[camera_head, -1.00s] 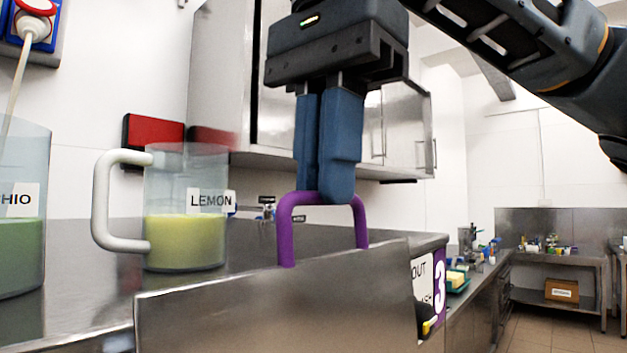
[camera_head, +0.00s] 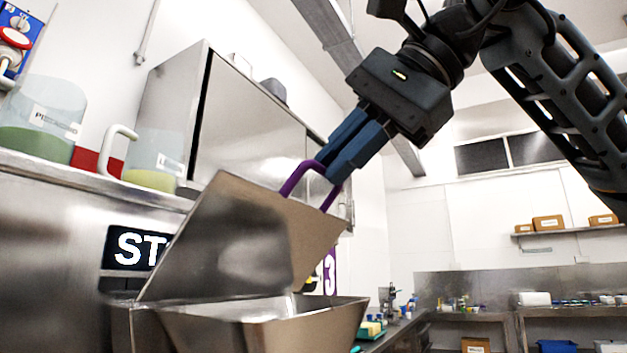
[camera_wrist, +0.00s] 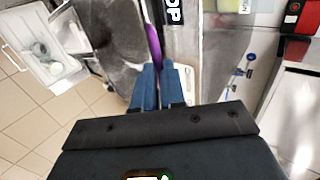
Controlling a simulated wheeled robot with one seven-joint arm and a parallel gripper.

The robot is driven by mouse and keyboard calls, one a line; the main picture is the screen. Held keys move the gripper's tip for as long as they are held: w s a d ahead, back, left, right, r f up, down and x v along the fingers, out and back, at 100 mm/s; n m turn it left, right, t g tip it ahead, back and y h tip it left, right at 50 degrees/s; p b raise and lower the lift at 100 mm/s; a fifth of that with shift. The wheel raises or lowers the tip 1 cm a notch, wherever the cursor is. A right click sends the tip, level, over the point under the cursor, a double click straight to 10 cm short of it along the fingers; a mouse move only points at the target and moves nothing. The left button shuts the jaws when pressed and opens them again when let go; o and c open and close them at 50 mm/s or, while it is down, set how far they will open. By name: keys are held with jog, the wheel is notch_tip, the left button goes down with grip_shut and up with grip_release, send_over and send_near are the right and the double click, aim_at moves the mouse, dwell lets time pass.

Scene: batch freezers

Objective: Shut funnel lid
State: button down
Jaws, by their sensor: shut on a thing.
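The metal funnel lid (camera_head: 235,232) stands tilted up and open above the metal funnel (camera_head: 270,318), whose open top shows below it. A purple handle (camera_head: 292,180) is fixed near the lid's upper edge. My gripper (camera_head: 334,171) is shut on the purple handle, with its blue fingers slanting down to it from the upper right. In the wrist view the purple handle (camera_wrist: 153,45) runs up from between the blue fingertips, beside the grey lid (camera_wrist: 110,38). The handle's part between the fingers is hidden.
Pitchers of green (camera_head: 40,118) and yellow (camera_head: 150,165) liquid stand on the machine top at left. A steel cabinet (camera_head: 250,110) hangs behind the lid. A counter with small items (camera_head: 385,325) lies to the right. Tiled floor (camera_wrist: 25,125) shows in the wrist view.

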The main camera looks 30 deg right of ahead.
jog(key=s+d+f+t+y+b, duration=0.1)
jog(key=s+f+t+y+b, duration=0.1)
jog(key=f+b, duration=0.5)
jog(key=s+d+f+t+y+b, duration=0.2)
jog(key=f+t+b, duration=0.3)
jog(key=b, duration=1.2)
jog(key=shift+s+d+f+y, duration=0.25)
jog(key=shift+s+f, duration=0.25)
jog(key=shift+f, duration=1)
jog(key=shift+a+f, duration=0.1)
jog(key=shift+f, duration=0.15)
jog(key=c, duration=1.5)
grip_release()
jog(key=o, duration=0.3)
jog(key=shift+r, duration=0.15)
